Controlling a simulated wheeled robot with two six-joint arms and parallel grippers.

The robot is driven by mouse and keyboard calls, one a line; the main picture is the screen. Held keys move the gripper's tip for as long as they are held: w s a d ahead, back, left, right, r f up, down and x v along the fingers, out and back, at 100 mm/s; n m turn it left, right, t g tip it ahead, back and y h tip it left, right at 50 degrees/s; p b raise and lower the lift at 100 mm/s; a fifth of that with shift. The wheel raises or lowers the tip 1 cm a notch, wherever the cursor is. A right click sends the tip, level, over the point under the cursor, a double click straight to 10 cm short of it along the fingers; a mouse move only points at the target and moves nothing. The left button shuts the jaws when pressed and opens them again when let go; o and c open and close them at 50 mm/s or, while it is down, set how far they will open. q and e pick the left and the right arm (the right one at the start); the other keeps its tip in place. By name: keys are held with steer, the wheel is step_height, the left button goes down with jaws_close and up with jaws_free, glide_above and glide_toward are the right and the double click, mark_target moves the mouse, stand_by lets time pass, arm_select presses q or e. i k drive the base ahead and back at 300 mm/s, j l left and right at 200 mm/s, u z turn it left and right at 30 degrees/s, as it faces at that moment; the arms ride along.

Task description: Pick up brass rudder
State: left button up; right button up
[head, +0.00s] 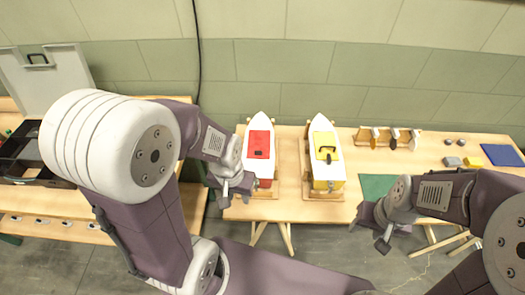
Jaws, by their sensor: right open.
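A wooden rack (389,146) on the right part of the bench holds several small upright pieces. A golden-brown piece (375,139) at its left end may be the brass rudder, but it is too small to be sure. My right gripper (370,228) is open and empty, in front of the bench edge, below and left of the rack and apart from it. My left gripper (232,190) is near the stern of the red-decked boat (259,148); its jaw gap is not clear. I see nothing held in it.
A yellow-decked boat (326,152) stands on a cradle beside the red one. A green mat (376,186) lies right of it. An open dark case (22,160) stands at the left.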

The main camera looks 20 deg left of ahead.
mark_target(373, 143)
steer(key=i+l+u, duration=0.2)
steer(key=l+u, duration=0.3)
steer(key=i+l+u, duration=0.1)
steer(key=l+u, duration=0.35)
steer(key=l, duration=0.2)
steer(key=l+u, duration=0.5)
steer(key=i+l, duration=0.05)
steer(key=l, duration=0.05)
